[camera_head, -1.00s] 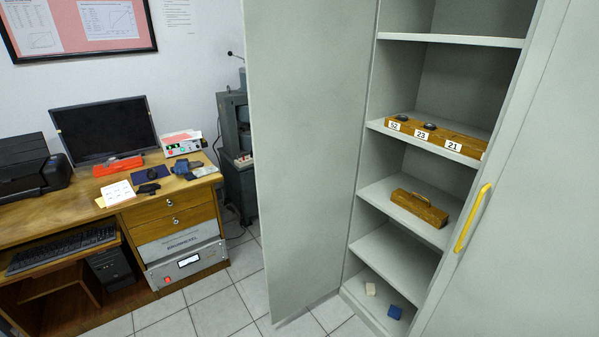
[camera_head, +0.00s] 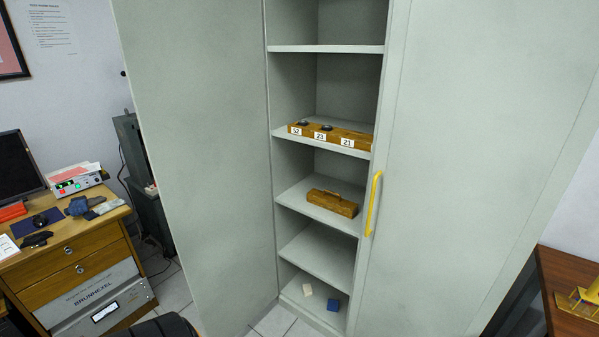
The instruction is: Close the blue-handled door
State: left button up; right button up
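A tall grey cabinet stands in the middle of the head view. Its left door (camera_head: 200,150) is swung wide open, and the face turned to me is plain grey. No blue handle shows on any door from here. The right door (camera_head: 460,170) is closed and has a yellow handle (camera_head: 372,204) near its left edge. Neither of my grippers can be made out. A dark rounded shape (camera_head: 160,327) shows at the bottom edge, and I cannot tell what it is.
The shelves hold a wooden block with numbered labels (camera_head: 330,135), a smaller wooden block (camera_head: 332,203), a white block (camera_head: 307,290) and a blue block (camera_head: 334,304). A desk (camera_head: 75,262) stands at left, a brown table (camera_head: 570,268) at right.

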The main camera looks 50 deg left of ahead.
aim_at(195, 70)
jog(key=j, duration=0.9)
jog(key=k+j, duration=0.1)
jog(key=j, duration=1.7)
jog(key=k+j+z, duration=0.1)
jog(key=j, duration=1.75)
